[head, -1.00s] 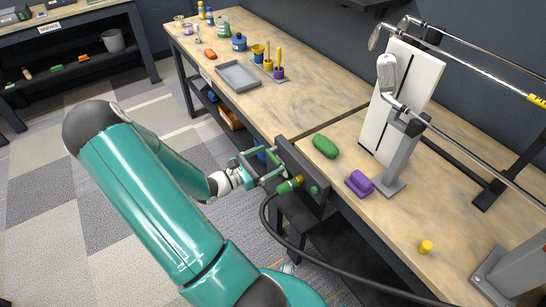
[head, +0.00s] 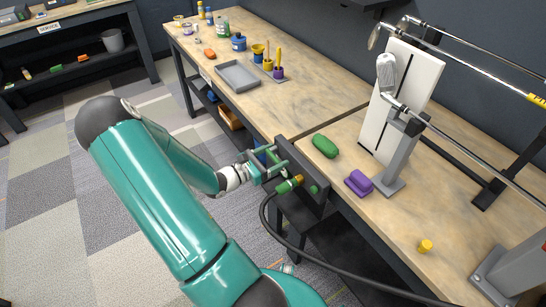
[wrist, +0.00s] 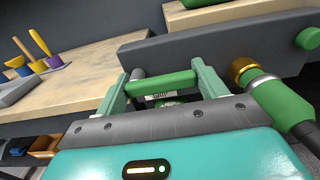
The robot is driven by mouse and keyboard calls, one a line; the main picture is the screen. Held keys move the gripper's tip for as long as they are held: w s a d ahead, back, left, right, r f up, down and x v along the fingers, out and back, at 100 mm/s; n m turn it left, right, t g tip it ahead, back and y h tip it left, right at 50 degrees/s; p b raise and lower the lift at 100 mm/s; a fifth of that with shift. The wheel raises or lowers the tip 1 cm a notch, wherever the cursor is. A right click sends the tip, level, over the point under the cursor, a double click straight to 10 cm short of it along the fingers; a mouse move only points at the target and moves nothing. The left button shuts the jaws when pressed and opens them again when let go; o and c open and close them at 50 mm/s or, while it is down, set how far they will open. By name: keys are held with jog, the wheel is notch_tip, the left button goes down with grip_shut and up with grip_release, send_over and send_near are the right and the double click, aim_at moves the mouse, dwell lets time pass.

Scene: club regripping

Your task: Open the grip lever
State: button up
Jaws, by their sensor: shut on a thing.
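A green lever bar (wrist: 165,84) runs across between the two teal fingers of my gripper (wrist: 162,86) in the wrist view, in front of a dark panel (wrist: 215,45). My gripper is shut on this bar, with a finger at each end. A small pale label shows just below the bar; its text is unreadable. In the head view my gripper (head: 271,163) is at the dark panel (head: 306,180) on the bench's front edge. The lever's mount is mostly hidden by the gripper.
A green hose fitting with a brass collar (wrist: 243,72) sits right of my gripper; its black hose (head: 330,268) curves along the bench front. A green block (head: 324,146) and purple block (head: 359,183) lie on the bench near the grey clamp stand (head: 393,165). A grey tray (head: 238,77) lies farther back.

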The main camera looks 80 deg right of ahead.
aim_at(279, 143)
jog(key=shift+n, duration=0.3)
jog(key=n, duration=0.1)
jog(key=r+n, duration=0.1)
jog(key=n, duration=0.1)
jog(key=shift+w, duration=0.15)
jog(key=n, duration=0.4)
jog(key=shift+w+d+r, duration=0.15)
jog(key=shift+d+r, duration=0.05)
jog(key=shift+r, duration=0.15)
jog(key=n, duration=0.3)
jog(key=shift+w+d+r+n, duration=0.2)
jog(key=shift+r+n, duration=0.1)
jog(key=shift+w+d+r+n, duration=0.1)
jog(key=shift+w+n, duration=0.05)
jog(key=shift+n, duration=0.6)
jog(key=shift+w+d+r+n, duration=0.1)
jog(key=shift+n, duration=0.65)
jog(key=o, duration=1)
